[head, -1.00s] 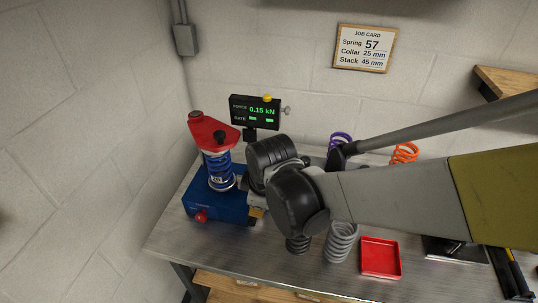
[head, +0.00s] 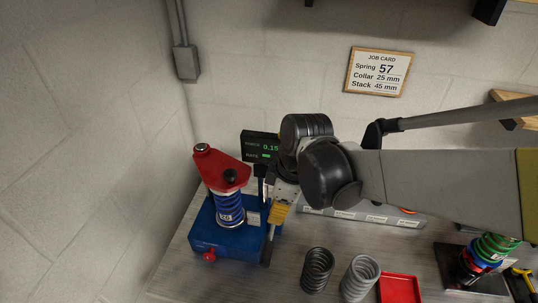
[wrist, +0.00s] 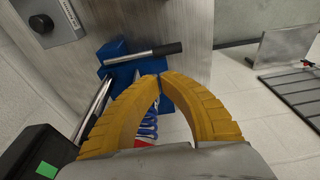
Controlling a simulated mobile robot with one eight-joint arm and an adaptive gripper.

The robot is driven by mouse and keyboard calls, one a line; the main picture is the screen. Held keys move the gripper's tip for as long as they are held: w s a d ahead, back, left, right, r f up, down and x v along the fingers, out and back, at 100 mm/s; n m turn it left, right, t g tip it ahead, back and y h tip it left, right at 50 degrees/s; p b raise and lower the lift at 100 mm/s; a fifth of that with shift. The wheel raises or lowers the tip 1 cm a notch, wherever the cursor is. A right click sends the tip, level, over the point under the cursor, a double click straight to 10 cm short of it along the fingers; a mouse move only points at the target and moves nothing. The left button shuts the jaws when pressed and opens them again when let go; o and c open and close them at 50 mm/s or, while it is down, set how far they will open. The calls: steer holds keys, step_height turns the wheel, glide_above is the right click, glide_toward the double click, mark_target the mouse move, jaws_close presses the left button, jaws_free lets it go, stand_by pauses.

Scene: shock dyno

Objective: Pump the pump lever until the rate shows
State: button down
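The blue pump base (head: 225,243) stands at the left of the bench and carries a blue-sprung shock (head: 230,208) under a red top plate (head: 222,172). The pump lever (head: 267,252), a silver rod with a black grip, sticks out beside the base; it also crosses the wrist view (wrist: 165,49). My gripper (head: 273,228) points down over the lever. In the wrist view its yellow fingertips (wrist: 159,77) meet just beside the lever, with nothing seen between them. I cannot tell whether they touch it. The display (head: 262,147) reads 0.15 on the force line; its rate line is partly hidden by my arm.
A red knob (head: 209,256) is on the base's front. A dark spring (head: 317,268), a grey spring (head: 360,277) and a red tray (head: 400,289) lie to the right. A job card (head: 379,71) hangs on the wall. A wall closes off the left side.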

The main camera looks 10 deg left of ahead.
steer(key=b, duration=0.4)
glide_toward(266, 248)
steer(key=f, duration=0.2)
steer(key=a+f, duration=0.1)
steer(key=f, duration=0.5)
steer(key=shift+a, duration=0.3)
steer(key=f+t+b, duration=0.1)
steer(key=b, duration=0.1)
steer(key=f+t+b, duration=0.1)
steer(key=f, duration=0.1)
steer(key=f+t+b, duration=0.1)
steer(key=b, duration=0.1)
steer(key=shift+s+f+b, duration=0.25)
steer(key=shift+f+b, duration=0.05)
steer(key=shift+f, duration=0.05)
steer(key=shift+w+f+b, duration=0.2)
steer(key=shift+f+b, duration=0.3)
steer(key=shift+r, duration=0.1)
